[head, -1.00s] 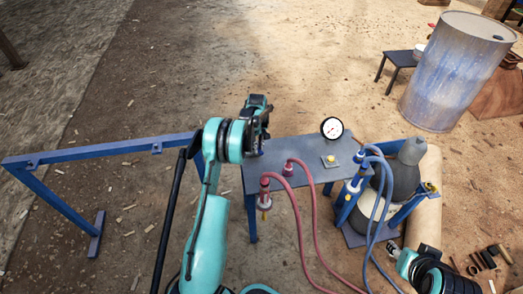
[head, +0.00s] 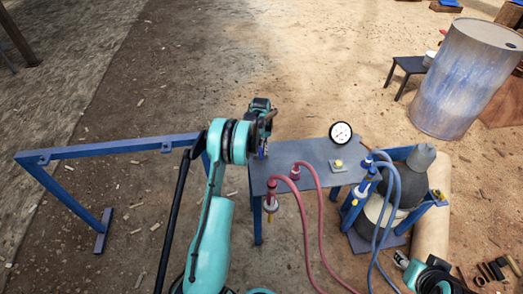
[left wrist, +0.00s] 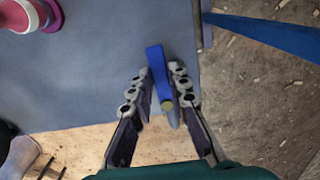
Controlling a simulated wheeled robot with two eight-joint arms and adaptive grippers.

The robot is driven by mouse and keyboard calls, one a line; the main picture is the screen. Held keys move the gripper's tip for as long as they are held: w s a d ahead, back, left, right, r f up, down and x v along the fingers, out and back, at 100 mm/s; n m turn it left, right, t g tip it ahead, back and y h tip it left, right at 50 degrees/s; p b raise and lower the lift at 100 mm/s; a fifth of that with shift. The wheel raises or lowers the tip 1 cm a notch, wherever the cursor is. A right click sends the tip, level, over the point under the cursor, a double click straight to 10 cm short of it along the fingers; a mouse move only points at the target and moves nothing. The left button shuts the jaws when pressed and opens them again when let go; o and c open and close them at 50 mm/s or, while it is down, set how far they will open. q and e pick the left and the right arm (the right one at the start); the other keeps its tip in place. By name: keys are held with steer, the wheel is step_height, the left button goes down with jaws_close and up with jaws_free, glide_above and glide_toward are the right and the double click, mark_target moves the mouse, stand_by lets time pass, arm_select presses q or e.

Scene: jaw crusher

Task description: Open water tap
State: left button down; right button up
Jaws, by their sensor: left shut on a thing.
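The water tap's blue lever handle (left wrist: 158,68) shows in the left wrist view at the edge of the grey table panel. A paler rounded end lies at its lower tip. My left gripper (left wrist: 160,88) has its two dark fingers on either side of the lever and is shut on it. In the head view my left wrist hides most of the tap and the fingers, at the left end of the table panel (head: 310,157). My right gripper (head: 402,260) is at the lower right, away from the tap, and its fingers are too small to read.
Red hoses (head: 312,220) and blue hoses (head: 394,215) hang from the table. A pressure gauge (head: 341,132) and yellow button (head: 338,165) are on the panel. A blue frame rail (head: 110,149) runs left. A blue drum (head: 465,80) stands at back right.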

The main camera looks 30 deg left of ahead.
mark_target(261, 153)
stand_by(0.3)
arm_select(q)
steer(key=c, duration=1.4)
jaws_free()
steer(key=shift+c, duration=0.2)
step_height(261, 153, up, 12)
